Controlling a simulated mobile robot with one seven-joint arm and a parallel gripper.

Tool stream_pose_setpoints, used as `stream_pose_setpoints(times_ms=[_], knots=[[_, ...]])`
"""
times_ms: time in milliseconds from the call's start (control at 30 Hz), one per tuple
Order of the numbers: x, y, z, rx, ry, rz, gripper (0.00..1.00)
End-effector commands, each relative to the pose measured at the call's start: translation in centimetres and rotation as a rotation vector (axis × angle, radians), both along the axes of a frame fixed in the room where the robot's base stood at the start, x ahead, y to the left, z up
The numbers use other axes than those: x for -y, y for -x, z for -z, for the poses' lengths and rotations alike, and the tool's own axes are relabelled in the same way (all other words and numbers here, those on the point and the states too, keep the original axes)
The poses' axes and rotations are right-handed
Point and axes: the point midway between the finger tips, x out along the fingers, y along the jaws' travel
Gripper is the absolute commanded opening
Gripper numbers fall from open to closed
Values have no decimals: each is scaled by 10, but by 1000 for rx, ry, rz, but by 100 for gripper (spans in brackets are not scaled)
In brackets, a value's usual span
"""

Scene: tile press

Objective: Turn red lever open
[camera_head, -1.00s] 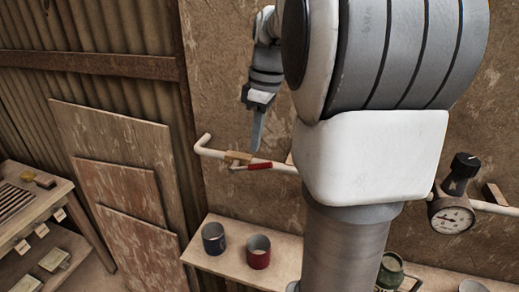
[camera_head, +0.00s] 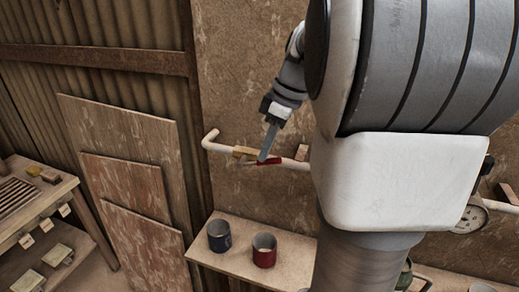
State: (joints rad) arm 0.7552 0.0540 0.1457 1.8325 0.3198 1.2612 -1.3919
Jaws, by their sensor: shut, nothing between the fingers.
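The red lever (camera_head: 271,162) lies along a pale pipe (camera_head: 293,165) on the wall, pointing right from a brass valve body (camera_head: 244,152). My gripper (camera_head: 264,157) reaches down from above with its fingers together, and the tips overlap the left part of the red lever in the view. I cannot tell whether they touch it or are just in front of it. Nothing shows between the fingers.
A shelf below holds a blue cup (camera_head: 219,236) and a red cup (camera_head: 264,250). A pressure gauge (camera_head: 468,218) on the right is partly hidden by my arm. Boards (camera_head: 125,150) lean on the left, beside a table (camera_head: 35,215).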

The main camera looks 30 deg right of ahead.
Motion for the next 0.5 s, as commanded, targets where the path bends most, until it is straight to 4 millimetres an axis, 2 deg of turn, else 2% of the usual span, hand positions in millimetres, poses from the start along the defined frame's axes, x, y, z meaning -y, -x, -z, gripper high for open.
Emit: stream_pose_setpoints(times_ms=[33, 233, 500], knots=[[9, 5, 11, 31, -24, 24, 0], [14, 10, 23, 90, -55, 15, 0], [16, 14, 27, 87, -54, 13, 0]])
